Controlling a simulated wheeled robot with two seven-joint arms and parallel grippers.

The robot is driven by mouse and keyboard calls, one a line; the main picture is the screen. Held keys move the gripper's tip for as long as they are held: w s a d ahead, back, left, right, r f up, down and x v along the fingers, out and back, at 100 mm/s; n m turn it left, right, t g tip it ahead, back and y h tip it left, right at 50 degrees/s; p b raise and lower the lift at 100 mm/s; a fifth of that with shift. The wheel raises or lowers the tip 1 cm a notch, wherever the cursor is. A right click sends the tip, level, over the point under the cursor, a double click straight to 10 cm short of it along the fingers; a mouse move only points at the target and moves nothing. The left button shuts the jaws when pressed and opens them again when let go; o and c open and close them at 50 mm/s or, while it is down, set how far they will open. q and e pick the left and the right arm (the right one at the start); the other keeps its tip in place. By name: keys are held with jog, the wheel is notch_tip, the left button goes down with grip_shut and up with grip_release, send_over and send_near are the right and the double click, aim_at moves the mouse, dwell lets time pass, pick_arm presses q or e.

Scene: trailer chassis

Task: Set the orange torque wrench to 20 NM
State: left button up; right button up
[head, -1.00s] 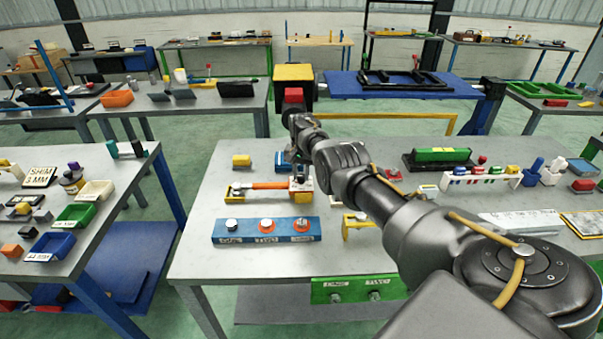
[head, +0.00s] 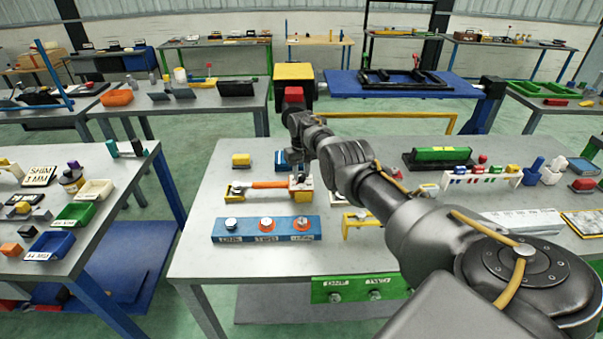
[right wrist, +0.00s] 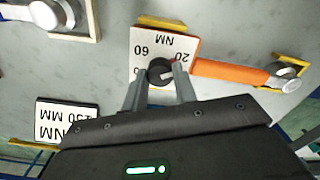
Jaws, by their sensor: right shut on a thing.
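The orange torque wrench (head: 270,184) lies across yellow holders on the grey workbench, left of my right arm. In the right wrist view its orange handle (right wrist: 230,72) runs right from a white dial plate (right wrist: 150,45), which reads 60, 20 and NM; another mark is partly covered. My right gripper (right wrist: 161,78) is shut on the knob, one finger on each side. In the head view the gripper (head: 299,178) mostly hides the dial. My left gripper is out of view.
A blue block (head: 250,238) with several round fittings lies in front of the wrench. A yellow stand (head: 358,226) is to its right and a yellow block (head: 241,160) behind it. A white label (right wrist: 65,120) lies near the dial. The bench's front left is clear.

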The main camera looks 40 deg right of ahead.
aim_at(301, 175)
dwell(0.4)
jog(key=o, duration=1)
notch_tip(301, 175, up, 3)
jog(key=shift+p, duration=0.95)
notch_tip(301, 175, up, 8)
jog(key=shift+f+b, duration=0.1)
jog(key=shift+b, duration=0.35)
jog(key=shift+d, duration=0.1)
